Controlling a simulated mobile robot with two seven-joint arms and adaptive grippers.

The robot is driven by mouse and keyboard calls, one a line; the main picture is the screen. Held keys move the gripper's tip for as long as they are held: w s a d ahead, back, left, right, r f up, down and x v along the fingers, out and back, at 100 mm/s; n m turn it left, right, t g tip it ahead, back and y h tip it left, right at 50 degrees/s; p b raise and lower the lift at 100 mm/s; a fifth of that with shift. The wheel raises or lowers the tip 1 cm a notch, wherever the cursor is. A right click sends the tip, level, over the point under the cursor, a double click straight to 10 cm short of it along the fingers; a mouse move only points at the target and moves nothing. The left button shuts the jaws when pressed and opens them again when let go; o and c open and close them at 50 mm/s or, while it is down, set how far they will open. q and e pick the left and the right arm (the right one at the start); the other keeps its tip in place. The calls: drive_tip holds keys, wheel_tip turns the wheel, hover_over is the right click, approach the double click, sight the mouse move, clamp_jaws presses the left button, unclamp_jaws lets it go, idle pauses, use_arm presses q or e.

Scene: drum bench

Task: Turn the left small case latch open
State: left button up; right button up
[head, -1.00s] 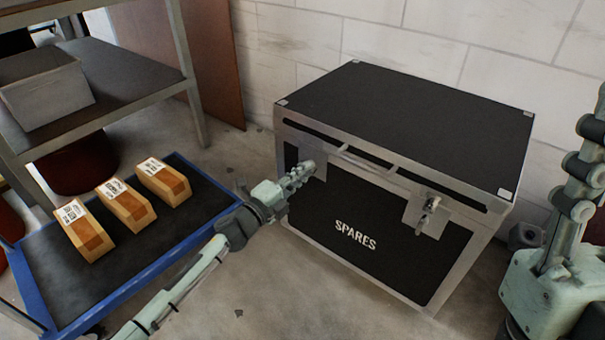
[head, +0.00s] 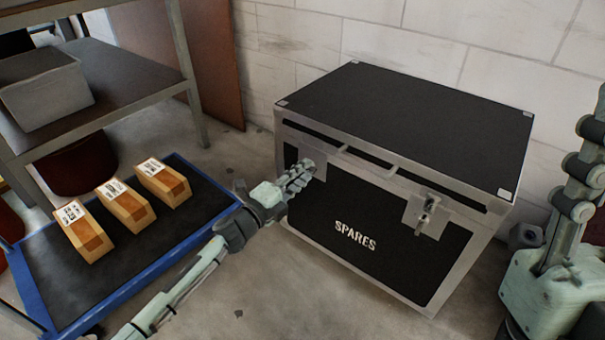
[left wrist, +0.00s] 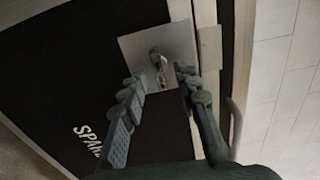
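The black case (head: 400,120) with metal edges and the word SPARES stands on the floor. My left gripper (head: 305,167) is at the left part of its front face and hides most of the left latch in the head view. In the left wrist view the left latch (left wrist: 158,62) is a small metal piece on a pale square plate (left wrist: 136,46). The two fingers of my left gripper (left wrist: 160,78) are apart, one on each side of the latch's near end; contact is unclear. The right latch (head: 426,212) hangs on its plate. My right gripper (head: 580,165) is partly cut off at the right edge.
A blue-rimmed cart (head: 135,270) with several cardboard boxes (head: 125,204) stands at left. Behind it is a metal shelf (head: 125,85) with a grey bin (head: 48,95). A block wall (head: 420,40) closes the back. The floor before the case is clear.

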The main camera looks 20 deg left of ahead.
use_arm(q)
drive_tip(key=v, duration=1.1)
drive_tip(key=shift+s, duration=0.35)
